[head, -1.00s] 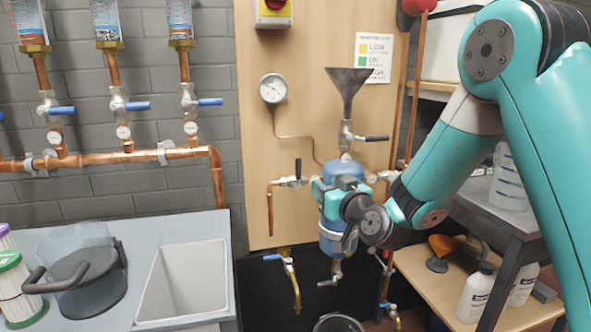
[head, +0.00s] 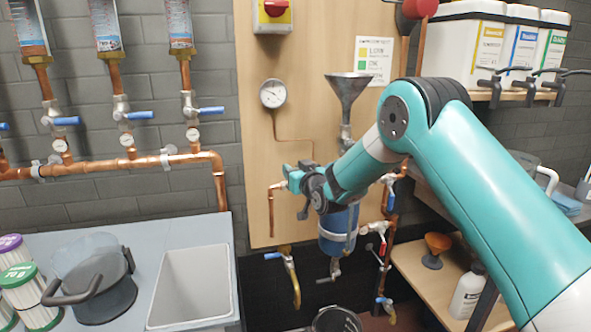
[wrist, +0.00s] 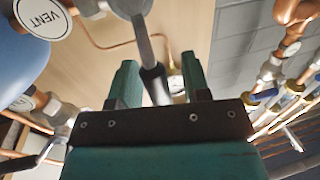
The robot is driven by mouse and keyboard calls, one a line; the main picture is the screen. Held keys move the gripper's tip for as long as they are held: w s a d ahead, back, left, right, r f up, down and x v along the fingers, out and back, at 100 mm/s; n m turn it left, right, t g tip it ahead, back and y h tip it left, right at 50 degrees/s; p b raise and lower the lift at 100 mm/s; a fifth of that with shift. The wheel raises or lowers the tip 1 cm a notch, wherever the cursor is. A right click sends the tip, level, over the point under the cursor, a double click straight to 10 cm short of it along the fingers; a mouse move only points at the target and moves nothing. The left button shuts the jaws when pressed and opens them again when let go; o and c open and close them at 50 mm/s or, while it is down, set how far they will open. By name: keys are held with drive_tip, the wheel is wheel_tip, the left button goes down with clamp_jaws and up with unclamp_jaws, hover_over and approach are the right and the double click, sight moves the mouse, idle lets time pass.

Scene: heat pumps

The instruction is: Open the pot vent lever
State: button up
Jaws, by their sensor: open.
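The blue pot (head: 338,222) hangs upright on the wooden board below the metal funnel (head: 346,95). My gripper (head: 288,176) is at its upper left, where a copper outlet pipe (head: 270,212) bends down, and it hides the vent valve in the head view. In the wrist view, a round VENT tag (wrist: 41,15) shows at the upper left. The grey vent lever with its black grip (wrist: 154,82) extends between the two fingers of my gripper (wrist: 161,78). The fingers are open on either side of it. I cannot tell whether either finger touches it.
A pressure gauge (head: 272,94) is above my gripper. Copper pipes with blue-handled valves (head: 139,115) run along the left wall. A sink (head: 194,287) is at lower left. A bucket (head: 337,320) stands below the pot.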

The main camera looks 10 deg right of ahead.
clamp_jaws()
